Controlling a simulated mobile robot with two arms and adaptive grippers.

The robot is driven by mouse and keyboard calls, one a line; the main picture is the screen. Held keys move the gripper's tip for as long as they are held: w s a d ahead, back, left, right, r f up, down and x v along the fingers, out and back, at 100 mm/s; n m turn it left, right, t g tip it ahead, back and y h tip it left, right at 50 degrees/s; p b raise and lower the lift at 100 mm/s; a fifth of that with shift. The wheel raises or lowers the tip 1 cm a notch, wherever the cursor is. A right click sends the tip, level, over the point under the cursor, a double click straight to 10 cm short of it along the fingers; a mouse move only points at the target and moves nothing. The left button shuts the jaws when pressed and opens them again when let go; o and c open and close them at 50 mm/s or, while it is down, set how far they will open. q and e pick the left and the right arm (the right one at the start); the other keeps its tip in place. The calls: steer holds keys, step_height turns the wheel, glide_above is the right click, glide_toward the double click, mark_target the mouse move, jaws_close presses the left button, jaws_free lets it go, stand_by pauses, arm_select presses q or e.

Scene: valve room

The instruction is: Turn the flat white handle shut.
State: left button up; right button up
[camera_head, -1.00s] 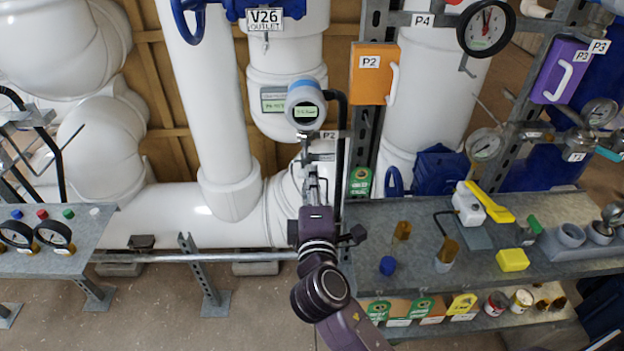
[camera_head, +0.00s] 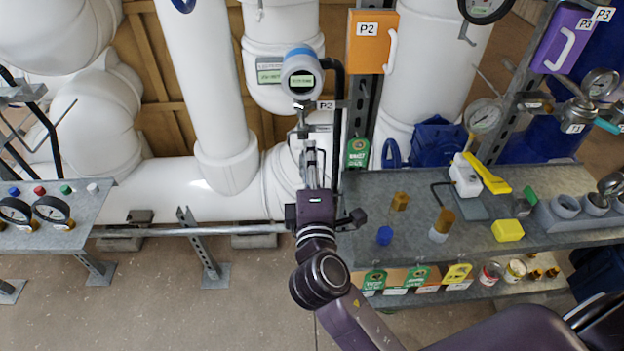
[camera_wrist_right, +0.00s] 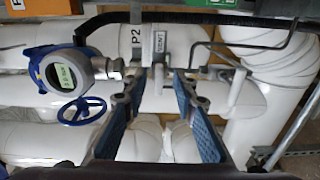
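A narrow white lever-like handle (camera_wrist_right: 237,86) shows in the right wrist view, on the white pipework right of the fingers; I cannot tell for sure that it is the flat white handle. In the head view, my gripper and arm cover that spot. My right gripper (camera_head: 310,152) points at the pipework below the grey transmitter (camera_head: 302,76) and the P2 tag (camera_head: 326,105). In the wrist view, the two blue-padded fingers of this gripper (camera_wrist_right: 158,100) stand apart with nothing held between them. The lever is apart from them. My left gripper is out of view.
The transmitter and a blue handwheel (camera_wrist_right: 82,110) sit left of the fingers in the wrist view. A black bent pipe (camera_head: 340,120) runs beside my right gripper. A metal workbench (camera_head: 370,205) stands to the right, a gauge table (camera_head: 85,220) to the left.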

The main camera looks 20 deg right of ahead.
steer(key=v, duration=0.9)
steer(key=shift+s, duration=0.1)
steer(key=w+a+f+n+g+y, duration=0.1)
steer(key=a+f+g+y, duration=0.25)
steer(key=f, duration=1.65)
steer(key=s+f+m+g+y, duration=0.1)
steer(key=s+f+g, duration=0.25)
steer(key=f, duration=0.85)
steer(key=s+f+m+g, duration=0.15)
steer(key=s+f, duration=0.35)
steer(key=f, duration=0.6)
steer(key=s+d+f+m+g, duration=0.2)
steer(key=s+d+f+m, duration=0.1)
steer(key=s+f, duration=0.4)
steer(key=s+d+f+m+g, duration=0.3)
steer(key=s+f, duration=0.5)
steer(key=s, duration=0.5)
steer(key=s+d+f+m+g, duration=0.3)
steer(key=s+d+f, duration=0.3)
steer(key=s, duration=0.4)
steer(key=shift+d+f+m, duration=0.25)
steer(key=shift+f+m, duration=0.6)
